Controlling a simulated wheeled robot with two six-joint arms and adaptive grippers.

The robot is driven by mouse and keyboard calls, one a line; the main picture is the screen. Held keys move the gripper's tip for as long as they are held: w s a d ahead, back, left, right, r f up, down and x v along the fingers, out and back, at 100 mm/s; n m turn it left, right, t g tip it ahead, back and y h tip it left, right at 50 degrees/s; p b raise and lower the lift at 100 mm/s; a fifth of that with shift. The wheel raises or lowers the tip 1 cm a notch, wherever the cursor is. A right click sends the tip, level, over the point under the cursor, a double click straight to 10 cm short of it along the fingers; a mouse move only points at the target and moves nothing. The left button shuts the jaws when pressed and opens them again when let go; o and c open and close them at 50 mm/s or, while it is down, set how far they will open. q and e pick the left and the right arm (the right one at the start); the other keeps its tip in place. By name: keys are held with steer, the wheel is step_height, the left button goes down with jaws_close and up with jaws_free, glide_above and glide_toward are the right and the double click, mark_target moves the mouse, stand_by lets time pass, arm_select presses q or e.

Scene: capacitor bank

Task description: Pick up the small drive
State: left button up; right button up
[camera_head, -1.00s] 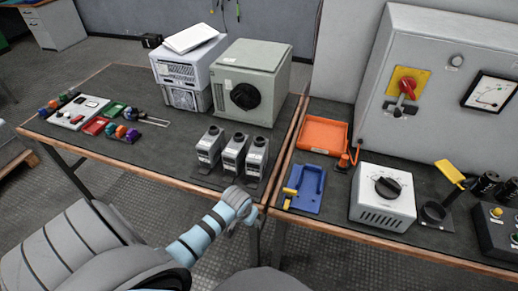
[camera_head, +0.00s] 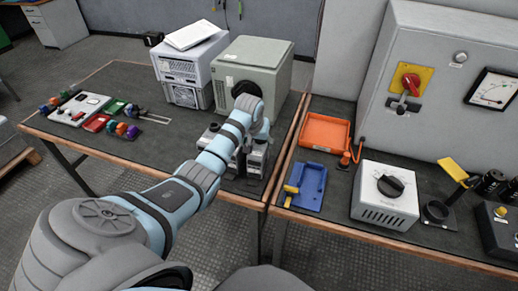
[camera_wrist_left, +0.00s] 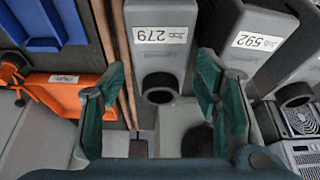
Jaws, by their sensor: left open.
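Three small grey drive-like units stand in a row near the front edge of the left bench; I cannot tell which is the small drive. The right unit (camera_head: 257,159) carries the label 279 in the left wrist view (camera_wrist_left: 160,50). The middle unit (camera_head: 234,162) is partly behind my arm; its label reads 592 in the wrist view (camera_wrist_left: 255,45). The left unit (camera_head: 206,138) is partly covered too. My left gripper (camera_head: 251,110) is above and behind the right unit. Its open fingers appear either side of unit 279 in the wrist view; contact is not visible.
A large grey-green box (camera_head: 262,62) with a black dial stands close behind the gripper. A pale unit (camera_head: 188,78) is beside it. Across a bench gap are an orange tray (camera_head: 325,133), a blue holder (camera_head: 308,187) and a white dial box (camera_head: 385,194).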

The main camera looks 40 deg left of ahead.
arm_select(q)
steer(key=x, duration=0.2)
steer(key=shift+f+b, duration=0.25)
steer(key=shift+b, duration=0.05)
steer(key=shift+w+r, duration=0.1)
steer(key=shift+r, duration=0.05)
jaws_close()
